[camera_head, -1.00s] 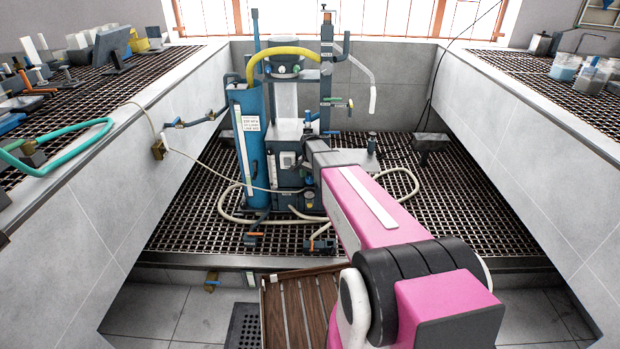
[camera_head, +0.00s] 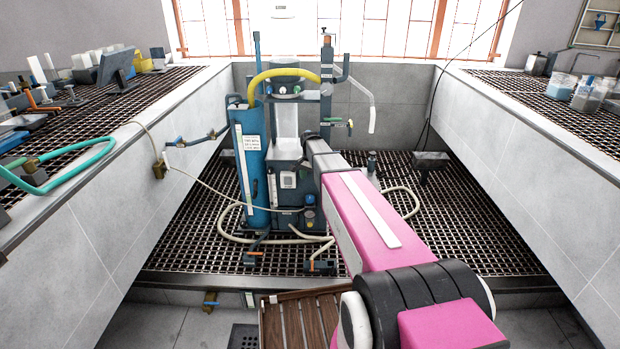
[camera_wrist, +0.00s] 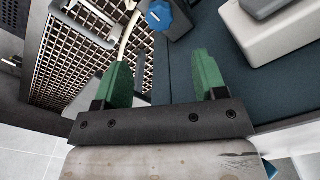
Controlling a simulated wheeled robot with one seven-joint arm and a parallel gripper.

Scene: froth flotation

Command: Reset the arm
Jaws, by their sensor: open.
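My gripper shows in the wrist view (camera_wrist: 163,85) with two green fingers spread apart and nothing between them. Just beyond the fingers are a dark blue-grey panel of the flotation machine (camera_wrist: 185,75) and a blue knob (camera_wrist: 158,14). In the head view my pink and black arm reaches forward from the lower right to the flotation machine (camera_head: 287,160). The gripper itself is hidden there behind the arm and the machine. I cannot tell whether the fingers touch the panel.
A blue cylinder (camera_head: 251,165) stands left of the machine, with a cream hose (camera_head: 240,238) looped on the grating (camera_head: 190,245). Side benches hold a teal hose (camera_head: 75,165) on the left and beakers (camera_head: 588,95) on the right. A wooden slatted platform (camera_head: 305,318) lies in front.

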